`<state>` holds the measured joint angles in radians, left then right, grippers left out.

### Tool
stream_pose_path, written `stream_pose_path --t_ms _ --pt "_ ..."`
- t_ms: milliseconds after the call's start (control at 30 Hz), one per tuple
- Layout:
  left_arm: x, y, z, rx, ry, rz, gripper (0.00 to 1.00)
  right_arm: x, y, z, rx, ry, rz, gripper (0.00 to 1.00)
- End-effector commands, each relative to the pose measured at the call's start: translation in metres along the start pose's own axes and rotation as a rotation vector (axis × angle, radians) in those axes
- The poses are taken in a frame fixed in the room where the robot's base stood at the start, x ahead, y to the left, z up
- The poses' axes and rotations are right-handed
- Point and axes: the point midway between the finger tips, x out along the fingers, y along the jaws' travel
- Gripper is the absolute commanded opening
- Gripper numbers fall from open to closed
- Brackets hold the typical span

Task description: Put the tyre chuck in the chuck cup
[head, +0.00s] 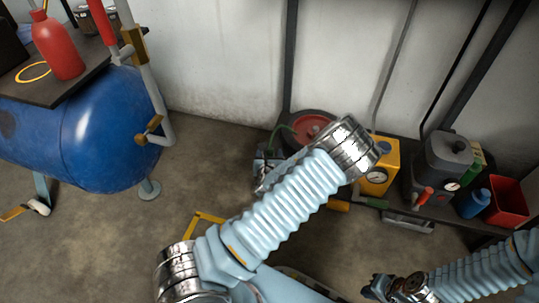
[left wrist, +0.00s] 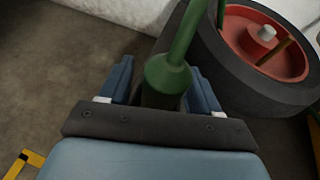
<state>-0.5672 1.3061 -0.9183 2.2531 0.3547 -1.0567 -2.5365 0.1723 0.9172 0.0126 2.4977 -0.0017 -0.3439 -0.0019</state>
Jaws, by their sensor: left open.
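A green piece (left wrist: 168,80) with a flared base and a thin stem lies between the fingers of my left gripper (left wrist: 157,72) in the left wrist view. It looks like the tyre chuck on its hose. The fingers stand apart on either side of it, open; its lower end is hidden by the gripper body. In the head view a green hose (head: 284,129) curves beside the wheel, and my left arm hides most of that spot. My right gripper (head: 385,288) is low at the right, away from the shelf; its jaw opening is unclear. I cannot pick out the chuck cup for certain.
A black-tyred wheel with a red hub (head: 310,127) is close to the left gripper. The shelf also bears a yellow gauge box (head: 385,154), a grey machine (head: 447,155), a blue bottle (head: 473,204) and a red bin (head: 508,201). A blue tank (head: 95,130) stands left.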

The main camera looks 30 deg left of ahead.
Motion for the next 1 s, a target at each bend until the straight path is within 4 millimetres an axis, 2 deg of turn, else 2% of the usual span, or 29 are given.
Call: stream_pose_path --t_ms 167,433,467,500,733,767,867,967,1000 --pt "-0.025 -0.001 0.003 0.003 0.001 -0.001 0.63 -0.006 -0.002 0.000 0.000 -0.001 0.000 0.00" --pt "-0.090 -0.001 0.003 0.004 0.001 -0.001 0.63 -0.015 -0.005 0.000 0.000 0.000 0.001 0.00" --pt "-0.097 -0.001 0.004 0.004 0.000 -0.002 0.63 -0.017 -0.005 0.000 0.000 0.000 0.002 0.00" --pt "-0.103 0.000 0.008 0.004 0.001 -0.001 0.63 -0.028 -0.009 -0.001 0.001 0.002 0.003 0.00" --pt "-0.120 0.001 0.000 -0.021 0.013 0.005 0.63 -0.040 -0.011 -0.002 0.002 0.008 0.007 0.00" --pt "-0.120 0.003 -0.005 -0.049 0.031 0.013 0.63 -0.040 -0.011 -0.002 0.002 0.008 0.008 0.00" --pt "-0.124 0.013 -0.040 -0.266 0.154 0.074 0.63 -0.040 -0.011 -0.002 0.002 0.008 0.008 0.00" --pt "-0.138 0.021 -0.097 -0.671 0.356 0.221 0.63 -0.039 -0.011 -0.002 0.002 0.008 0.008 0.00" --pt "-0.148 0.019 -0.121 -0.870 0.441 0.311 0.63 -0.039 -0.011 -0.002 0.002 0.008 0.008 0.00"
